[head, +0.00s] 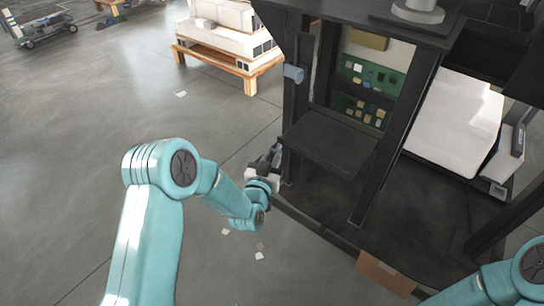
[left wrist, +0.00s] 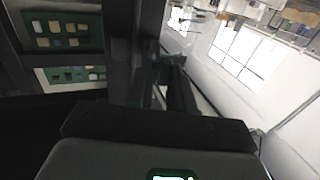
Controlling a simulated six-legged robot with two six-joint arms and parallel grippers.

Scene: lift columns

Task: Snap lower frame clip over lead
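The dark lift frame (head: 296,90) stands right of centre in the head view. A blue-grey block, perhaps a clip (head: 293,73), sits high on its left post. My left gripper (head: 276,157) is low beside that post, its dark fingers against the dark frame. In the left wrist view the gripper (left wrist: 172,82) is close to a dark upright post (left wrist: 120,50). The lower clip and the lead cannot be told apart from the dark fingers and frame. Whether the fingers are open or hold anything is unclear. My right arm shows at lower right; its gripper is out of view.
Green circuit boards (head: 372,78) sit inside the frame above a dark shelf (head: 330,140). A white panel (head: 455,120) is at the right. A wooden pallet with white boxes (head: 228,57) stands behind. A cardboard piece (head: 386,273) lies at the front base.

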